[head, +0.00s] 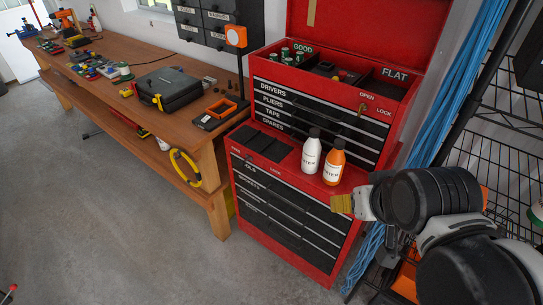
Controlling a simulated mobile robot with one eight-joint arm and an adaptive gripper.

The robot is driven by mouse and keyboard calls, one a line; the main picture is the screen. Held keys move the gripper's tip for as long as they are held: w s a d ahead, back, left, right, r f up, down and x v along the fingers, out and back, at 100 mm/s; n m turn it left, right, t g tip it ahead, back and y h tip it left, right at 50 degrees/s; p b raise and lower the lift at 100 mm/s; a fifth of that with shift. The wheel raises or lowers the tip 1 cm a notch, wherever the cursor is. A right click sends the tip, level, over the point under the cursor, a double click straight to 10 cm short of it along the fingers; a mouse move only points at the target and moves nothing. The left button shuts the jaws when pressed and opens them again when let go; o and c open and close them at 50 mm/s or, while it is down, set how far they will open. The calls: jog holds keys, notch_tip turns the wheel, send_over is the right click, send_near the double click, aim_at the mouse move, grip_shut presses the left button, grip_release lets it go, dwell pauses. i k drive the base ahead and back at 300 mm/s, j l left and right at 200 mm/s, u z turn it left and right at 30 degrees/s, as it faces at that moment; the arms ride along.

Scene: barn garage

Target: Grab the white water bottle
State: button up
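The white water bottle (311,154) stands upright with a dark cap on the red top ledge of the lower tool chest. An orange bottle (333,164) of similar shape stands close beside it on the right. My gripper (343,204) is to the lower right of both bottles, apart from the white one. A tan, ridged piece shows at its tip. I cannot tell whether it is part of the fingers or something else, nor how far the fingers are apart. Both bottles show nearly whole.
The red tool chest (243,186) has dark drawers, and dark flat pads (262,145) lie left of the bottles. Its upper box rises behind them. A wooden workbench (140,75) with tools stands left. A black wire rack (500,140) and blue cables (462,75) are at right. Open floor (110,220) lies in front.

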aim_at(312, 148)
jog(key=i+j+z, duration=0.15)
jog(key=i+z, duration=0.2)
jog(key=i+j+z, duration=0.3)
jog(key=l, duration=0.1)
